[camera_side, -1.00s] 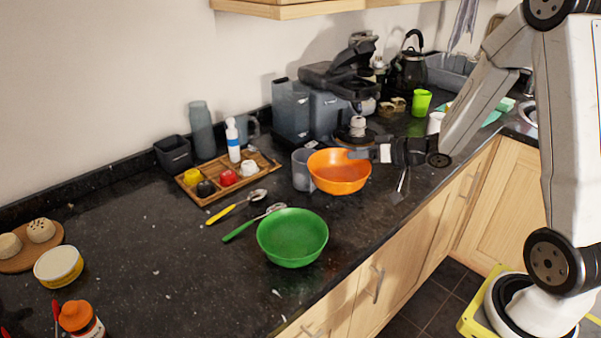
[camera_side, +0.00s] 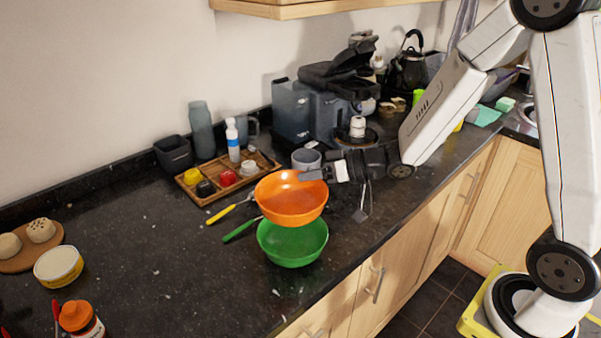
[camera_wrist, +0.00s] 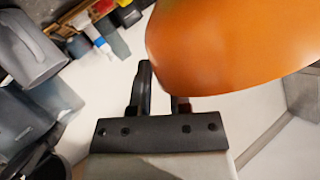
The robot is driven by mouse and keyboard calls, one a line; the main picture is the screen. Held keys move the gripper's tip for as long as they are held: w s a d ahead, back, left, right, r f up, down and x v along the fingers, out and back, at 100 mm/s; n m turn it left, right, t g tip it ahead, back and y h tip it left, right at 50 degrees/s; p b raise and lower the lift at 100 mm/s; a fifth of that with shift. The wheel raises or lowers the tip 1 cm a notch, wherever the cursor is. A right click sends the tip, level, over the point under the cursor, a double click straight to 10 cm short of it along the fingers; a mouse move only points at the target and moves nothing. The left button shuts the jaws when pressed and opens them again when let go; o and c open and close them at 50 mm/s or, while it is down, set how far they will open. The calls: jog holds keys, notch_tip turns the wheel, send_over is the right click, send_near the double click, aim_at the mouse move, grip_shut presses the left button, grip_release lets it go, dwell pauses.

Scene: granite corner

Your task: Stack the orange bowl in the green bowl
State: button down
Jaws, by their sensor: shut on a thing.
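The orange bowl (camera_side: 288,200) is held upright above the green bowl (camera_side: 292,246), covering the back part of it in the side view. The green bowl sits on the dark counter near its front edge. My gripper (camera_side: 318,175) is shut on the right rim of the orange bowl. In the wrist view the orange bowl (camera_wrist: 230,45) fills the upper right, and my gripper (camera_wrist: 162,88) shows at its rim. The green bowl is hidden in the wrist view. I cannot tell whether the two bowls touch.
A grey mug (camera_side: 306,160) stands behind the orange bowl. A wooden tray (camera_side: 262,160) with small coloured pots and a bottle lies behind to the left. Spoons (camera_side: 232,208) lie left of the bowls. The counter's left middle is clear.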

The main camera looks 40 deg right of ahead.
aim_at(311, 192)
jog(key=shift+f, duration=2.15)
jog(key=shift+f, duration=1.75)
jog(key=shift+f, duration=0.35)
jog(key=c, duration=0.6)
grip_release()
jog(key=shift+r, duration=0.4)
jog(key=shift+v, duration=3.75)
